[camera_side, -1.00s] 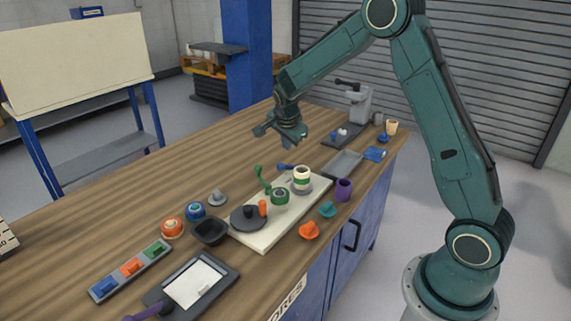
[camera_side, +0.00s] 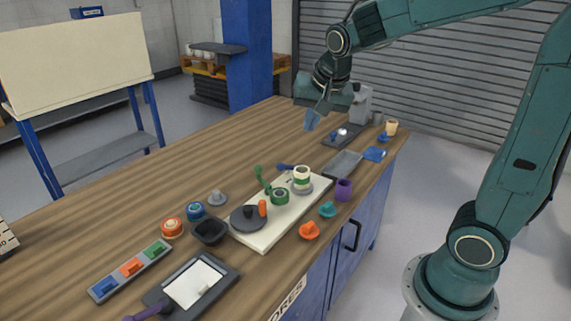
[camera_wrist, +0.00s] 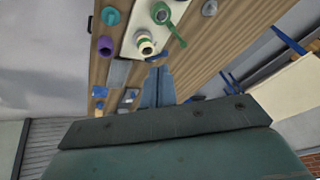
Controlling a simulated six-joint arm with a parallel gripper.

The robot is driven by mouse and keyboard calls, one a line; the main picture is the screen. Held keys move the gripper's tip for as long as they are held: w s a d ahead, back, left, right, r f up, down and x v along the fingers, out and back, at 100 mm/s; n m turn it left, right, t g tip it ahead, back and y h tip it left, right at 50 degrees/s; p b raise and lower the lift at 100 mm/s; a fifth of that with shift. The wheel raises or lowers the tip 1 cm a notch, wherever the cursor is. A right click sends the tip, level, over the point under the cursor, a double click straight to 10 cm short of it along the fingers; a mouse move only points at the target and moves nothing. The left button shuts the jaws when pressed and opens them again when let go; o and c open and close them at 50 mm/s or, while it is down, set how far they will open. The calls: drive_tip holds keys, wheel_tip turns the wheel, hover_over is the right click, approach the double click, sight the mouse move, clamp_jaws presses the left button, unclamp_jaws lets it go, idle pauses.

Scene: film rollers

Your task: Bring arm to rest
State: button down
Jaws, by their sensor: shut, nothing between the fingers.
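My gripper (camera_side: 311,121) is raised above the far part of the wooden workbench (camera_side: 150,195). Its fingers point down and it holds nothing. In the wrist view its two fingers (camera_wrist: 158,82) lie side by side, shut. A white board (camera_side: 262,236) on the bench carries a green-and-cream roller (camera_side: 302,176), a green ring with a handle (camera_side: 279,196) and a dark grey disc (camera_side: 246,218). The gripper is apart from all of these, beyond and above them.
A grey press-like device (camera_side: 362,103) stands at the far end near my gripper. Grey tray (camera_side: 343,164), purple cup (camera_side: 344,189), orange knob (camera_side: 309,230) and teal knob (camera_side: 327,209) lie along the right edge. The left middle of the bench is bare.

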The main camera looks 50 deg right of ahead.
drive_tip(key=s+a+n+y, duration=0.1)
drive_tip(key=s+a+n, duration=0.2)
drive_tip(key=s, duration=0.6)
drive_tip(key=s+a+r+n+y, duration=0.1)
drive_tip(key=s+a+n, duration=0.3)
drive_tip(key=s+n, duration=0.3)
drive_tip(key=shift+s+a+r+t, duration=0.2)
drive_tip(key=shift+s+t, duration=0.2)
drive_tip(key=shift+s, duration=0.85)
